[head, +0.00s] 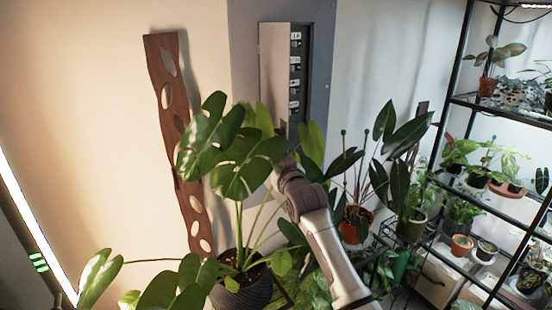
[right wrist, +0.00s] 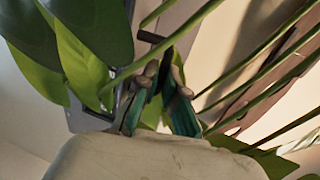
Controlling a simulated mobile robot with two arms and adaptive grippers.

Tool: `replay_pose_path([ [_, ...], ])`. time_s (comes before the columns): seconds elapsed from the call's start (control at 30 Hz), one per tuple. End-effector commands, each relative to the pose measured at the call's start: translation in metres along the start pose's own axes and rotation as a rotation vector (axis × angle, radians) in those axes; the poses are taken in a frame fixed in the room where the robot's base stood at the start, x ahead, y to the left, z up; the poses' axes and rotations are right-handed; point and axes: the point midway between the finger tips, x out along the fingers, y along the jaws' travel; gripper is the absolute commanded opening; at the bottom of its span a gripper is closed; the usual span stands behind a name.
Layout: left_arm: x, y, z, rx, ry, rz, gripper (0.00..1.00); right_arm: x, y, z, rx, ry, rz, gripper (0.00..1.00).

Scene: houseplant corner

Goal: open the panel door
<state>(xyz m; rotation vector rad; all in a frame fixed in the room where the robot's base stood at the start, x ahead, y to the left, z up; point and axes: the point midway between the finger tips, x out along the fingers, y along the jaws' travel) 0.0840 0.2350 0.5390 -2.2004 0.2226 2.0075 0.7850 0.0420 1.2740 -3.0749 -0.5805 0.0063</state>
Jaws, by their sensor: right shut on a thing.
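The panel door (head: 274,62) is a pale upright leaf in the grey wall panel (head: 243,50). It stands partly open, with a column of breakers (head: 295,68) showing to its right. Its lower part is hidden behind big green leaves. My right arm reaches up to it from below, and its gripper is mostly hidden by the leaves in the head view. In the right wrist view my right gripper (right wrist: 165,80) has its teal-padded fingers closed together on a part of the door, with a dark bar (right wrist: 152,38) just beyond the tips. My left gripper is not in view.
A large potted monstera (head: 240,160) crowds around my right arm, its leaves and stems close to the gripper. A brown wooden board with holes (head: 177,120) leans on the wall at left. A black shelf rack (head: 450,130) with several plants stands at right.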

Motion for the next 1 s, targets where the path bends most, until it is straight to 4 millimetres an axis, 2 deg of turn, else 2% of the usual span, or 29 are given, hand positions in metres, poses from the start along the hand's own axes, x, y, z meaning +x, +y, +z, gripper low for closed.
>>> replay_pose_path([
  [0.03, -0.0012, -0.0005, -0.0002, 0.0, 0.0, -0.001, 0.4, 0.0007, -0.0011, -0.0045, -0.002, 0.007, 0.007, 0.0],
  [0.6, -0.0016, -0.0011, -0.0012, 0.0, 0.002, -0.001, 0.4, 0.0016, 0.0005, -0.0054, -0.005, 0.011, 0.027, 0.0],
  [0.63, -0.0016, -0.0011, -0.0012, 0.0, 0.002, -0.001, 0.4, 0.0016, 0.0005, -0.0054, -0.005, 0.012, 0.027, 0.13],
  [0.77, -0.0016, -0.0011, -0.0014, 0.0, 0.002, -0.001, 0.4, 0.0016, 0.0004, -0.0047, -0.004, 0.01, 0.027, 0.33],
  [1.0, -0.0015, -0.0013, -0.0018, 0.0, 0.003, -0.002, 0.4, 0.0016, 0.0004, -0.0025, -0.002, 0.005, 0.027, 0.33],
])
